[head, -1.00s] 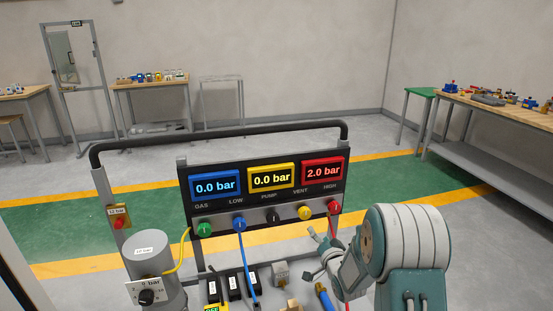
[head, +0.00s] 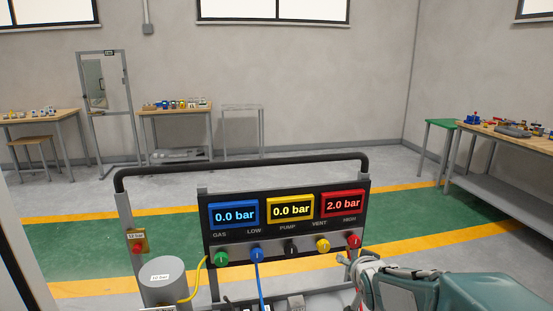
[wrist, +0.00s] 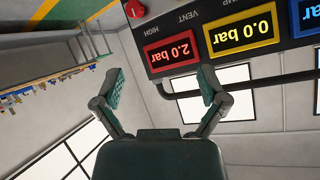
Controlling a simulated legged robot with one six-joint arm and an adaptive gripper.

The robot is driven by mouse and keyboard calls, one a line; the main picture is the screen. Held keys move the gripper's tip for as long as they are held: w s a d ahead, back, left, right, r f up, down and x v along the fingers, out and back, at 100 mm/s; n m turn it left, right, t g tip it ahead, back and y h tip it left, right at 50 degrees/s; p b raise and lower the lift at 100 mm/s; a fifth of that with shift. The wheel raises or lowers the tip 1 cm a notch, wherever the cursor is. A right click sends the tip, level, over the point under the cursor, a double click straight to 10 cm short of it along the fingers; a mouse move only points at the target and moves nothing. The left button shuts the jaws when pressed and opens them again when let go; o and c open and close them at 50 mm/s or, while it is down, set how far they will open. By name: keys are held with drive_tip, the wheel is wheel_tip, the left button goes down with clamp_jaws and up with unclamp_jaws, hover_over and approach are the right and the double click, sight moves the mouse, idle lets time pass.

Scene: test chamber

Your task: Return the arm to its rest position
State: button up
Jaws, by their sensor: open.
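My gripper (head: 349,262) is in front of the lower right corner of the gauge panel (head: 291,232) in the head view, close to the red HIGH knob (head: 354,241). I cannot tell whether it touches the knob. In the wrist view my gripper (wrist: 160,84) has its two fingers wide apart with nothing between them. The panel appears upside down there, with the red display (wrist: 171,52) beyond the fingers. My forearm stretches in from the lower right of the head view.
A black rail (head: 240,165) arches over the panel, whose displays read 0.0, 0.0 and 2.0 bar. A blue hose (head: 261,285) and a grey cylinder (head: 163,283) stand at the front. A workbench (head: 510,140) is at right. The green floor strip behind is clear.

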drive_tip(key=s+a+r+n+g, duration=0.1)
drive_tip(key=s+n+g, duration=0.1)
drive_tip(key=s, duration=1.2)
drive_tip(key=s+a+r+n+g, duration=0.2)
drive_tip(key=s+g, duration=0.2)
drive_tip(key=s, duration=1)
drive_tip(key=shift+g, duration=0.3)
